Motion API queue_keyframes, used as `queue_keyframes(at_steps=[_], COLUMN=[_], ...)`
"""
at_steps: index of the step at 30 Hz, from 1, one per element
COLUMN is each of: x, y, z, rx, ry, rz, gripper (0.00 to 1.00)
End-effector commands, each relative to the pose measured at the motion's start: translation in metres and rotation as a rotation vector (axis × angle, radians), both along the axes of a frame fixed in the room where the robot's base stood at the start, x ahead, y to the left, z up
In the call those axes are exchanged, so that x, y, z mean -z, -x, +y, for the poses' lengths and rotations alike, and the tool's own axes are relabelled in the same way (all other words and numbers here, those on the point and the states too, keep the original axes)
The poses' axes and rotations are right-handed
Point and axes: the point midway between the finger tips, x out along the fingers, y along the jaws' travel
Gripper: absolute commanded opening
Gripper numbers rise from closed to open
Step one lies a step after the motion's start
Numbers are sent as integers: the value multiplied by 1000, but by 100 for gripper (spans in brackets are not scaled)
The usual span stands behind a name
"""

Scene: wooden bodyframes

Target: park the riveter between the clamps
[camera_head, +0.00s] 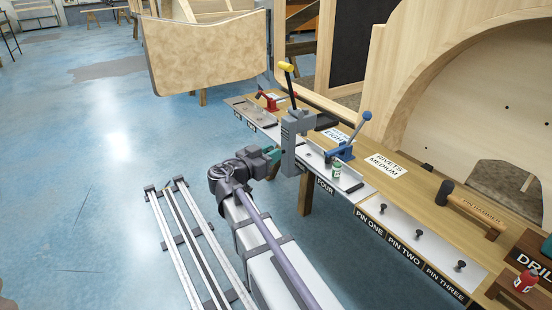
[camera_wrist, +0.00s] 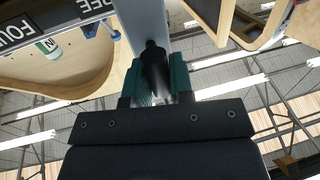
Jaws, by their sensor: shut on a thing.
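The riveter (camera_head: 291,140) is an upright grey tool with a black lever tipped in yellow and a dark arm pointing right. My gripper (camera_head: 275,155) has teal fingers and is shut on it from the left. In the wrist view my gripper (camera_wrist: 155,88) closes around a black part of the riveter (camera_wrist: 154,65). The riveter overlaps the bench's front edge between the red clamp (camera_head: 269,101), behind, and the blue clamp (camera_head: 345,143), to the right. I cannot tell whether its bottom touches the bench; part of the strip behind it is hidden.
A curved wooden frame (camera_head: 455,70) rises behind the bench. A wooden panel (camera_head: 210,55) stands at the back left.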

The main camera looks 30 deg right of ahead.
Motion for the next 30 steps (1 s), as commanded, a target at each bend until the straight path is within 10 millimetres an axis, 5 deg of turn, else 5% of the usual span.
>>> queue_keyframes(at_steps=[9, 15, 28, 29, 30], x=[0, 0, 0, 0, 0], y=[-79, -113, -120, -120, -120], z=[7, 11, 11, 11, 11], rx=[-4, -4, -4, -3, -3], ry=[0, 0, 0, 0, 0], rz=[-1, -1, -1, -1, -1], gripper=[0, 0, 0, 23, 27])
